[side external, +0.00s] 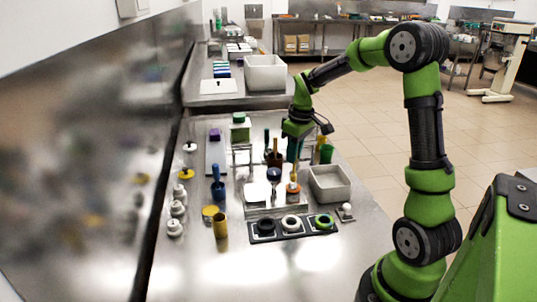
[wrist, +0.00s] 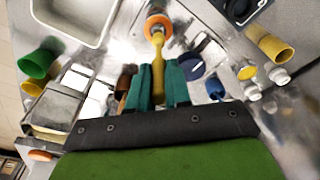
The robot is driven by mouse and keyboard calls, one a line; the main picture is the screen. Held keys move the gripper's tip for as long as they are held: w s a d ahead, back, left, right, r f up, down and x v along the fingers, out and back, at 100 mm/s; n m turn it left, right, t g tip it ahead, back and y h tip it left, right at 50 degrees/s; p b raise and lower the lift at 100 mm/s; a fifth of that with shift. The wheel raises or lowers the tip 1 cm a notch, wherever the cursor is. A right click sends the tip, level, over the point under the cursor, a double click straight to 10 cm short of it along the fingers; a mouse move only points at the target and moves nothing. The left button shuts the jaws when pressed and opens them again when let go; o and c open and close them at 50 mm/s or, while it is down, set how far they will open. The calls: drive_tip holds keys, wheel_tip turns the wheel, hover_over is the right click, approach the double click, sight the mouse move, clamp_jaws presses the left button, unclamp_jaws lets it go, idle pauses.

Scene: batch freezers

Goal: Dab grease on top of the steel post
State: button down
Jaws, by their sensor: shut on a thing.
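My gripper (wrist: 156,78), with teal fingers, is shut on a yellow-handled brush (wrist: 158,72) in the wrist view. In the side view my gripper (side external: 294,150) points down over the steel plate. The brush's far end meets an orange ring (wrist: 158,21) with a pale centre, which I take to be around the steel post. In the side view this orange-and-white piece (side external: 293,189) stands upright under the gripper. The post's steel is mostly hidden, and I cannot tell whether the brush tip touches its top or whether grease is on it.
A dark-blue-topped piece (wrist: 190,66) stands close beside the brush. A grey bin (side external: 330,184), a green cup (side external: 327,154), a brown pot (side external: 275,159) and a blue pot (side external: 218,191) surround the plate. A black tray (side external: 328,231) with rings lies in front.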

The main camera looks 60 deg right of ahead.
drive_tip(key=shift+f, duration=0.6)
idle(1.1)
drive_tip(key=shift+r, duration=3.6)
